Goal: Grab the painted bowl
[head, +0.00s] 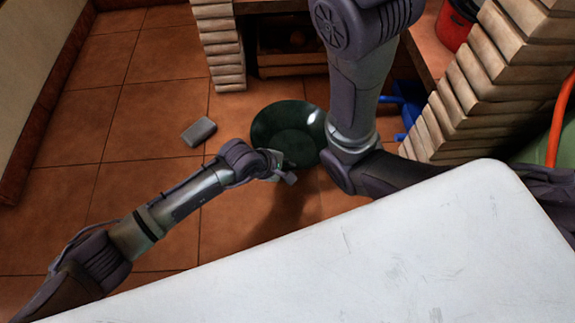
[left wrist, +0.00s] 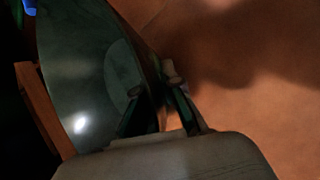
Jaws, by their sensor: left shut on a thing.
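The painted bowl (head: 274,122) is a wide, dark green, glossy bowl over the tiled floor in the middle of the head view. Its near edge is at my left gripper (head: 281,170), which is shut on its rim. In the left wrist view, the bowl (left wrist: 85,70) fills the left side, steeply tilted in the picture, and the fingers of my left gripper (left wrist: 160,108) sit on either side of its rim. I cannot tell whether the bowl touches the floor. My right arm passes just right of the bowl, but its gripper does not show.
A small grey block (head: 198,131) lies on the floor left of the bowl. A brick pillar (head: 218,45) and a wooden crate (head: 290,64) stand behind. A brick counter (head: 480,85), a red bucket (head: 454,28) and blue objects (head: 408,108) are at right.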

